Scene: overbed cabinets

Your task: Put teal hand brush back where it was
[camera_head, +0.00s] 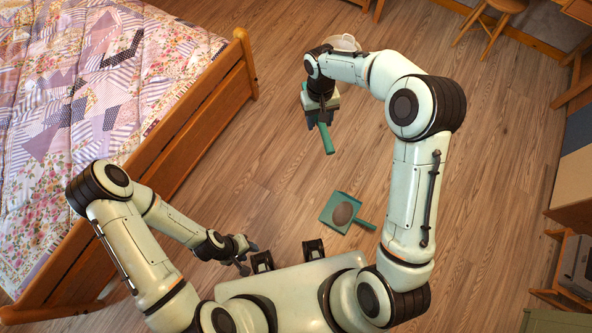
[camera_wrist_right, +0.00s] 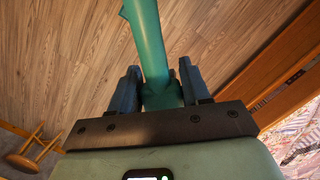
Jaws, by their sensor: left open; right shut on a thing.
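The teal hand brush (camera_head: 326,139) is held in my right gripper (camera_head: 317,118), off the bed's side in the head view. Its handle sticks out past the fingers toward the bottom of the picture. In the right wrist view the teal handle (camera_wrist_right: 149,45) runs up from between the two fingers of the gripper (camera_wrist_right: 160,88). The bristles are hidden. My left gripper (camera_head: 244,262) is open and empty, low beside my base.
The bed (camera_head: 95,110) with its wooden frame (camera_head: 205,115) fills the left. A whitish object (camera_head: 343,43) shows partly behind my right wrist. A stool (camera_head: 490,20) stands at the top right, and furniture lines the right edge. The wooden floor between is mostly clear.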

